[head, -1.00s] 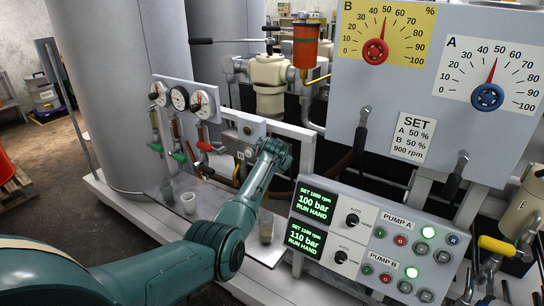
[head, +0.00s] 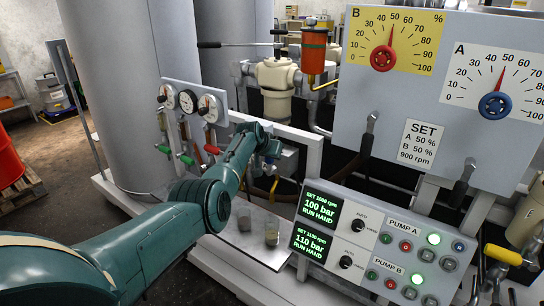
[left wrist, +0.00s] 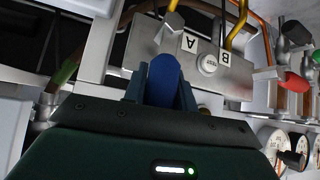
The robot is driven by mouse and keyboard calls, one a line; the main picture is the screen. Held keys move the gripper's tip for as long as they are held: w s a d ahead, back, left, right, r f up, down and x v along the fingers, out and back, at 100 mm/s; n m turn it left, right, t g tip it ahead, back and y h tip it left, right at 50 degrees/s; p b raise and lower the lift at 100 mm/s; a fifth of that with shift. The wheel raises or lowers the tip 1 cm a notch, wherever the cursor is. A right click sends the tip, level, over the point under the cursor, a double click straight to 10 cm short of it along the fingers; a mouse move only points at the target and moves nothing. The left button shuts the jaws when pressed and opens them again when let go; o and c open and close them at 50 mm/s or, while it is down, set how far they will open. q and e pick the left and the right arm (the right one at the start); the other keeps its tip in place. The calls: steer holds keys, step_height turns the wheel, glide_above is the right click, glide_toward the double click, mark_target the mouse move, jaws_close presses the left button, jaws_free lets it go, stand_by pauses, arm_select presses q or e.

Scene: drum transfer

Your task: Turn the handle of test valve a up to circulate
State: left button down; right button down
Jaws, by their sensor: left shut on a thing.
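The test valve block, a grey metal bar (left wrist: 205,65) with plates marked A and B, fills the upper middle of the left wrist view. My left gripper (left wrist: 162,95) is shut on the blue handle (left wrist: 164,72) of test valve A, below the A plate. The handle stands lengthwise between the two fingers. In the head view my left gripper (head: 270,158) is at the valve block beside the gauge panel. My wrist hides the handle and most of the block there. My right gripper is in neither view.
Cups (head: 272,236) stand on the tray (head: 240,248) under my forearm. The pump control panel (head: 385,245) stands to the right.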

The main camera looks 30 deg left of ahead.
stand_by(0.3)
arm_select(q)
steer(key=c, duration=1.1)
jaws_free()
steer(key=shift+r, duration=0.1)
steer(key=p+v, duration=0.2)
steer(key=shift+s+r+p, duration=0.25)
steer(key=shift+r+p, duration=0.05)
steer(key=shift+p, duration=0.05)
steer(key=v, duration=1)
steer(key=shift+s, duration=0.15)
